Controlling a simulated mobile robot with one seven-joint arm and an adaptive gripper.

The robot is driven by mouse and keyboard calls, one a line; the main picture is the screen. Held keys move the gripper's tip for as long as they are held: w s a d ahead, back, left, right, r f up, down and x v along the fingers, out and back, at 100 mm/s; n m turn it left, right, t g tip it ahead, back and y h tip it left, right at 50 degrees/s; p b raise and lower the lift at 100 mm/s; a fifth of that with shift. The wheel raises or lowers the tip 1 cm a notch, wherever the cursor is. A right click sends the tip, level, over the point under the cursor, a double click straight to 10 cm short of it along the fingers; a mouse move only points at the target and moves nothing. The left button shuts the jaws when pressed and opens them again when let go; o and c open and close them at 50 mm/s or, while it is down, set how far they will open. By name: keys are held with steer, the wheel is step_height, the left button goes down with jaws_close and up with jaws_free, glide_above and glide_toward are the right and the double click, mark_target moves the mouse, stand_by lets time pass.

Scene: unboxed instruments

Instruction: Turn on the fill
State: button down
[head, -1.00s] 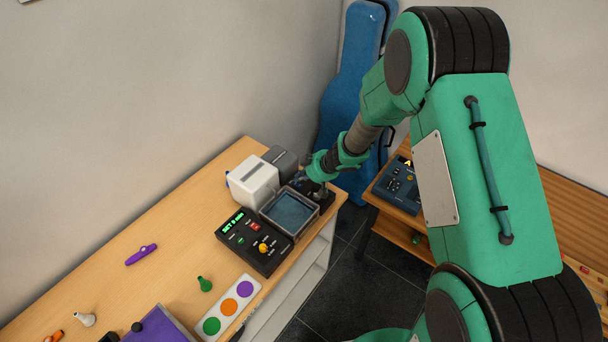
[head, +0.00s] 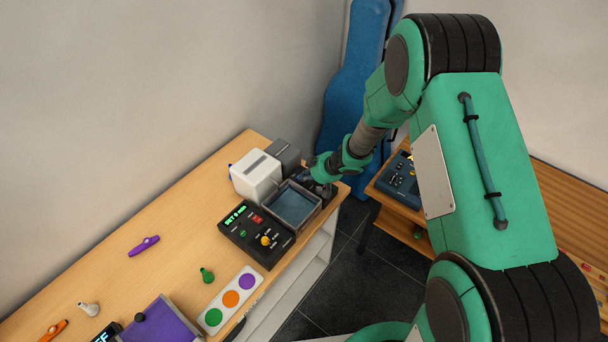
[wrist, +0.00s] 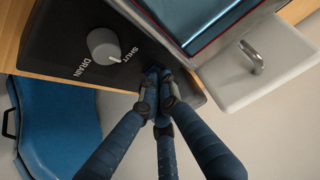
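A square tank (head: 292,206) with a clear rim stands near the table's far right corner. In the wrist view, a black panel (wrist: 62,48) beside the tank (wrist: 200,14) carries a round grey knob (wrist: 103,46), marked SHUT and DRAIN. A small white spout part (wrist: 262,75) with a metal loop is on the tank's other side. My gripper (wrist: 158,76) has its fingertips together at the panel, beside the knob and close to the tank edge. My gripper in the head view (head: 318,178) is partly hidden by my wrist.
A black control box (head: 247,243) with a green display and a yellow knob (head: 266,240) stands in front of the tank. A white box (head: 256,175) and a grey box (head: 284,155) stand behind. A blue case (head: 350,90) leans on the wall.

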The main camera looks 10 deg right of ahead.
steer(key=shift+s+d+f+b, duration=0.1)
steer(key=shift+s+f+b, duration=0.05)
steer(key=shift+f+b, duration=0.25)
steer(key=shift+r, duration=0.3)
steer(key=shift+w+a+r+p, duration=0.3)
steer(key=shift+w+a+p, duration=0.2)
steer(key=shift+p, duration=0.2)
steer(key=shift+r, duration=0.1)
step_height(320, 180, up, 4)
steer(key=p, duration=0.5)
steer(key=shift+s+d+r, duration=0.1)
steer(key=shift+s+d, duration=0.05)
steer(key=s+d+r, duration=0.5)
steer(key=shift+s+d+r, duration=0.3)
steer(key=shift+r, duration=0.05)
